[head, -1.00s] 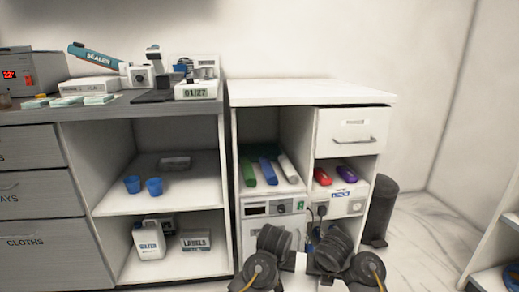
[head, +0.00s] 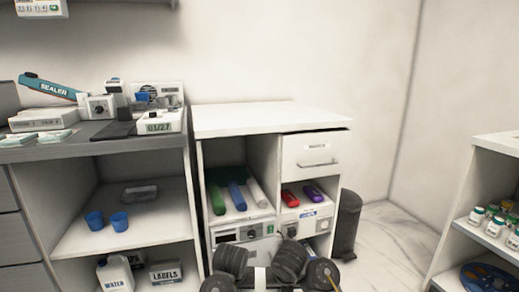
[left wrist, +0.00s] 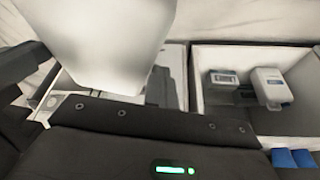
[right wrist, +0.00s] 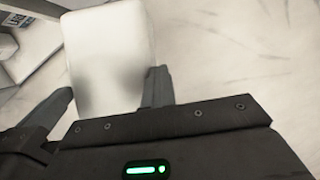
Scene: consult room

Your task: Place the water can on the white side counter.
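The water can (head: 115,277) is a white jug labelled WATER. It stands on the low shelf of the left cabinet, partly cut off by the bottom of the head view. It also shows in the left wrist view (left wrist: 271,84), apart from the gripper. The white side counter (head: 265,117) has a bare top and stands right of the grey counter. My left gripper (left wrist: 105,85) and right gripper (right wrist: 113,85) have their fingers apart. A plain white shape, probably part of my own body, fills much of both wrist views. The head view shows my arms but not the fingertips.
A LABELS box (head: 166,274) stands right of the can. Two blue cups (head: 107,221) are on the shelf above. The grey counter (head: 85,142) is crowded. A dark bin (head: 346,225) stands right of the white counter, and a bottle shelf (head: 490,225) at far right.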

